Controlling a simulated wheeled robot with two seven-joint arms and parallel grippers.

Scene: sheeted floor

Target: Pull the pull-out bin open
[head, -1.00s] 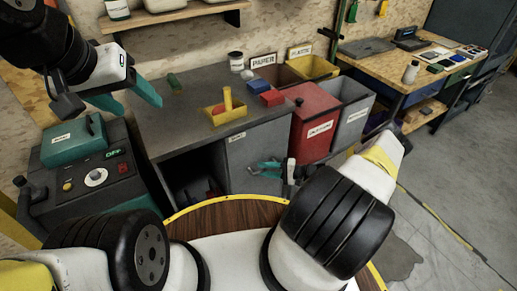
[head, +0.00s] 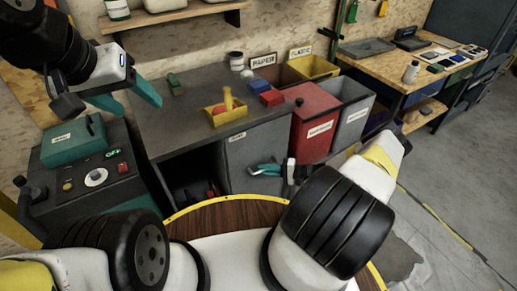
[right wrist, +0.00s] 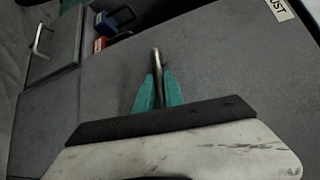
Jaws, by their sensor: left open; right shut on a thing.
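The pull-out bin has a grey front panel (head: 250,146) in the dark grey workbench, with a small label near its top edge. The front looks flush with the bench. The panel also fills much of the right wrist view (right wrist: 225,70), where part of a label reading "UST" shows at the top right. My right gripper (head: 262,170) is at this front. In the right wrist view its teal fingers (right wrist: 158,90) are shut around a metal bar handle (right wrist: 155,62). My left gripper (head: 124,98) is open and empty, above the left end of the bench.
A red bin (head: 314,125) and a grey bin (head: 350,115) stand right of the bench. A yellow tray (head: 224,112) sits on the bench top. A teal-topped machine (head: 75,145) stands at the left. An open shelf space (head: 195,180) lies left of the panel. Floor at the right is clear.

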